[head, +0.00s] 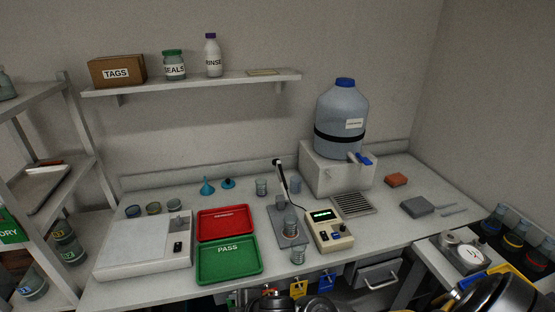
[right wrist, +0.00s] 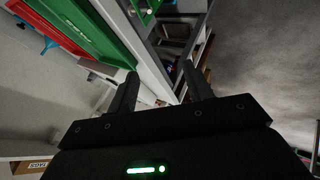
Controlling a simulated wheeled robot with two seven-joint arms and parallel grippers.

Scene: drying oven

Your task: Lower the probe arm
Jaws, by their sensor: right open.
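The probe arm (head: 281,178) stands raised and slightly tilted on its grey stand (head: 279,232) in the head view, with a pale tip at the top. A small glass jar (head: 291,224) is on the stand below it, and another jar (head: 298,256) is in front. The meter (head: 329,230) with a lit green display sits to the right of the stand. My right gripper (right wrist: 160,85) is open with nothing between its fingers, near the table's front edge in the right wrist view. My left gripper is not in view.
The green PASS tray (head: 228,279) and red tray (head: 226,233) lie left of the stand. A balance-like white box (head: 140,258) is farther left. A large water jug (head: 342,115) on a grey block (head: 320,174) stands behind the meter. A drain grille (head: 352,204) lies in front of it.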

